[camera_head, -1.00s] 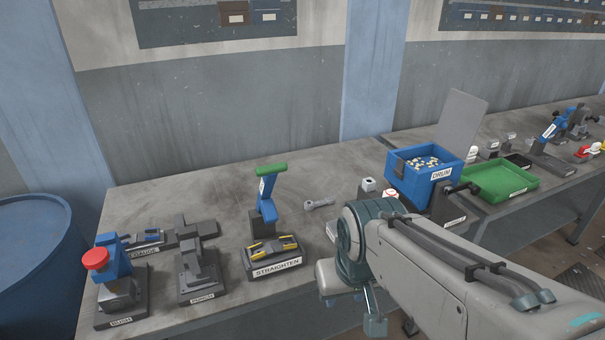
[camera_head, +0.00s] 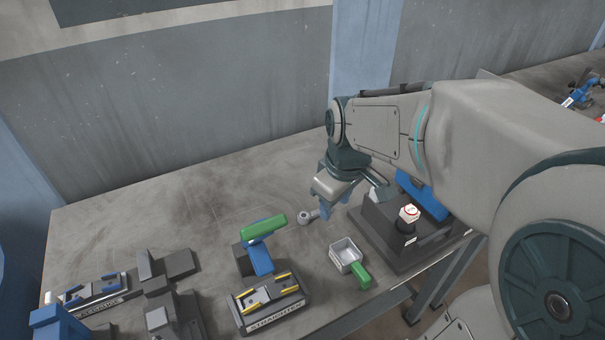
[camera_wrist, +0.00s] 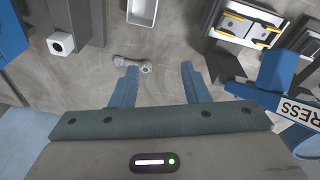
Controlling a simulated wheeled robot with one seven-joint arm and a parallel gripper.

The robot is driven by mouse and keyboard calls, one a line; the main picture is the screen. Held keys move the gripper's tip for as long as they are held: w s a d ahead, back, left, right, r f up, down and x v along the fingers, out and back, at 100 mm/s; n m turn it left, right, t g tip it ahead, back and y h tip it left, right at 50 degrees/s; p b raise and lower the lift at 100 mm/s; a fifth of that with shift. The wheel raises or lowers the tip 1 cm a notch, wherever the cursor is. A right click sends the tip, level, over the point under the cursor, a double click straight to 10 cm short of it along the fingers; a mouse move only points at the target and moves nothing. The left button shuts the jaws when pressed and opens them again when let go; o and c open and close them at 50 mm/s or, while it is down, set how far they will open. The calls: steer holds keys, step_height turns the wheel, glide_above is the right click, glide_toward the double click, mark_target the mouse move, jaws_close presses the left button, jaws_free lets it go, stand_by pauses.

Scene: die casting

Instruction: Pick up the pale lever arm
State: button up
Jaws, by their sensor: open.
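The pale lever arm (camera_head: 307,217), a small grey link with a ring at its end, lies flat on the bench. My gripper partly hides it in the head view. In the wrist view the whole lever arm (camera_wrist: 132,64) shows, a round eye at each end. My gripper (camera_head: 335,205) is low over the bench, close to its right end. In the wrist view my gripper (camera_wrist: 158,68) has its blue fingers apart with nothing held. The lever arm lies just past the left fingertip, with its right end reaching into the line between the fingers. I cannot tell the remaining height.
The STRAIGHTEN fixture (camera_head: 270,303) and green-handled press (camera_head: 263,228) stand left of my gripper. Bare bench (camera_head: 190,215) lies back left.

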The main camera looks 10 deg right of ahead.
steer(key=w+f+n+g+p, duration=0.1)
steer(key=w+f+n, duration=0.1)
steer(key=w+n, duration=0.6)
steer(key=n+g+p, duration=0.1)
steer(key=n, duration=0.5)
glide_above(314, 213)
step_height(314, 213, down, 7)
steer(key=shift+n, duration=0.3)
steer(key=f, duration=0.5)
steer(key=f+p, duration=0.1)
steer(key=f, duration=0.2)
steer(key=shift+s+a, duration=0.15)
steer(key=shift+s, duration=0.1)
steer(key=shift+w+f+p, duration=0.2)
steer(key=shift+f+p, duration=0.7)
steer(key=shift+f, duration=1.75)
jaws_close()
